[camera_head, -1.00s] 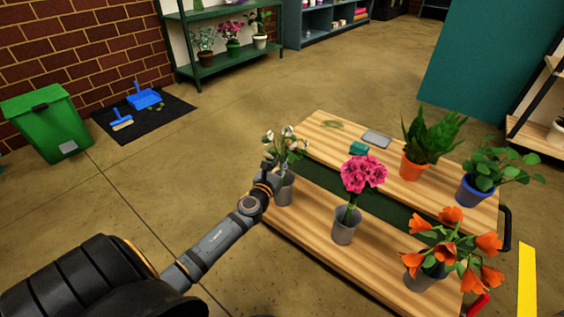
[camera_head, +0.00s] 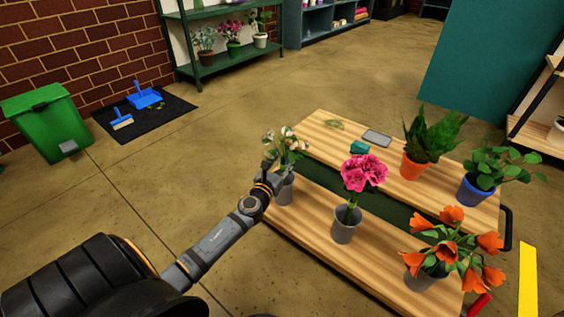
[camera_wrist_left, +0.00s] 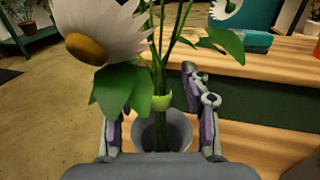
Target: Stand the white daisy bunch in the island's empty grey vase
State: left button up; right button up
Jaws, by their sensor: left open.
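The white daisy bunch (camera_head: 288,146) stands upright in a grey vase (camera_head: 284,190) at the left end of the wooden island (camera_head: 325,232). In the left wrist view the green stems (camera_wrist_left: 161,118) with a light green band go down inside the rim of the grey vase (camera_wrist_left: 176,131). My left gripper (camera_head: 270,168) is beside the bunch, just above the vase. In the left wrist view its two fingers (camera_wrist_left: 160,105) are spread, one on each side of the stems, with gaps. Whether the stems touch the vase's bottom is hidden. My right gripper is not in view.
A grey vase with pink flowers (camera_head: 362,173) and one with orange flowers (camera_head: 449,232) stand to the right. An orange-potted plant (camera_head: 415,165), a blue-potted plant (camera_head: 474,192), a teal item (camera_head: 359,147) and a grey flat item (camera_head: 377,138) are on the back level.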

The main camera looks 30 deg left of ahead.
pick_arm(q)
jog(key=s+d, duration=0.2)
jog(key=s, duration=0.9)
jog(key=shift+s, duration=0.4)
jog(key=shift+d, duration=0.1)
